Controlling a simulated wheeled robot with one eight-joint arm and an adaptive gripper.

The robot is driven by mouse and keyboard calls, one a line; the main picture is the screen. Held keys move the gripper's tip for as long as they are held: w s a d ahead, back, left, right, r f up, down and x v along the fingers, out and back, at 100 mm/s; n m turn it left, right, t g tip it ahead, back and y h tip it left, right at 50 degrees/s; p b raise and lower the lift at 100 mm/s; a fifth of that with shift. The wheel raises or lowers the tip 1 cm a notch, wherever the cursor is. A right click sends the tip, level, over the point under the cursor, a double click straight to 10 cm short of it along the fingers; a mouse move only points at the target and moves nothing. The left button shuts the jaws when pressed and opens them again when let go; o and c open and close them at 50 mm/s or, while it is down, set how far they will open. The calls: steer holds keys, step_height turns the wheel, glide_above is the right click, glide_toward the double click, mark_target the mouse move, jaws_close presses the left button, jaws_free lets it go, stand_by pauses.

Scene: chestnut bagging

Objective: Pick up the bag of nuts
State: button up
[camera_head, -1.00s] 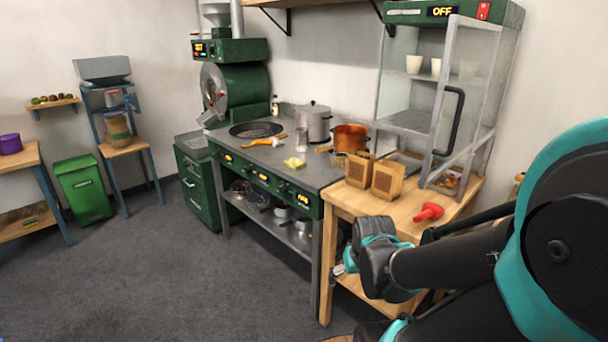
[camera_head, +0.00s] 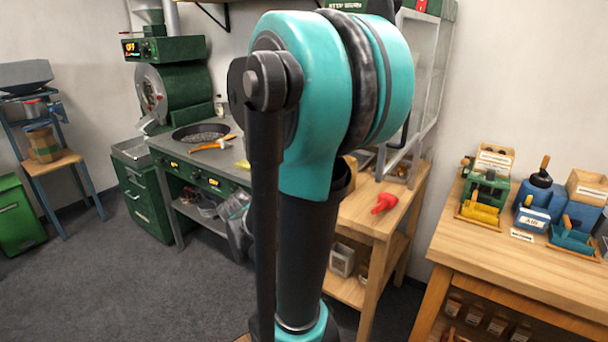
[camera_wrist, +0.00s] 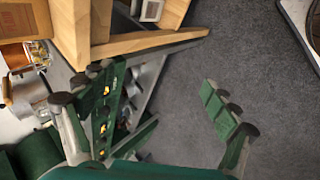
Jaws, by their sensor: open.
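In the head view, a sliver of a brown paper bag (camera_head: 350,168) shows on the wooden table beside the stove, with my arm covering most of that spot. In the wrist view, a tan-brown shape at the upper left, cut by the picture edge, may be one of the bags. My gripper (camera_wrist: 165,115) is open and empty in the wrist view, its two fingers wide apart over the grey floor. It is not touching any bag. In the head view it is mostly hidden behind my arm.
A second wooden table (camera_head: 480,255) with small boxes is at right. A sack-like container (camera_head: 42,145) stands on a stool.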

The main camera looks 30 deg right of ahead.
steer(key=w+d+r+n+t+h, duration=0.3)
steer(key=w+d+r+n+h, duration=0.8)
steer(key=w+d+n, duration=0.4)
steer(key=w+d, duration=0.3)
steer(key=d, duration=0.5)
steer(key=w+d+r+n, duration=0.1)
steer(key=w+d, duration=0.2)
steer(key=d, duration=0.5)
steer(key=shift+y, duration=0.3)
steer(key=shift+w, duration=0.1)
steer(key=shift+c, duration=0.5)
steer(key=c, duration=1.4)
